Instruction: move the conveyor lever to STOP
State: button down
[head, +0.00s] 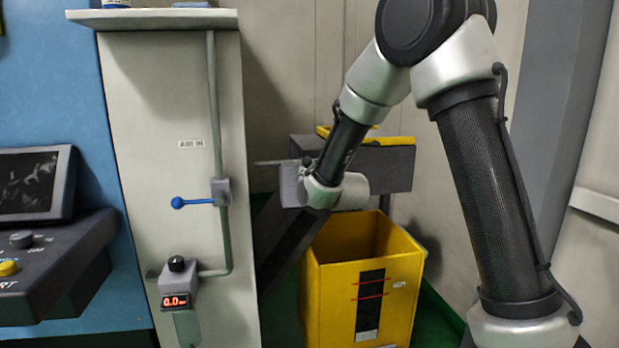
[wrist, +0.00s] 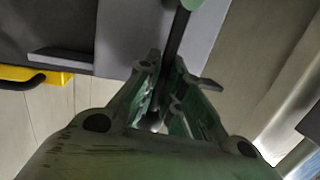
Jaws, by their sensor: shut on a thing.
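In the wrist view, a dark, thin lever (wrist: 177,35) runs down from a pale green round end at the top edge and passes between the fingers of my gripper (wrist: 167,64). The fingers are closed in on it. I take it to be the conveyor lever; no STOP marking can be read. In the head view my wrist is in front of the grey conveyor housing (head: 398,168) with a yellow top. My fingers and the lever's grip point are mostly hidden there.
A yellow bin (head: 338,285) stands open below my wrist, beside a dark sloping chute (head: 283,240). To the left is a pale cabinet with a blue-handled AIR IN valve (head: 192,202) and a red-digit gauge (head: 176,301). A control panel (head: 55,260) stands at far left.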

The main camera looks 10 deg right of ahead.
dwell(0.4)
jog(key=c, duration=1.5)
grip_release()
jog(key=v, duration=1.2)
jog(key=shift+f, duration=0.15)
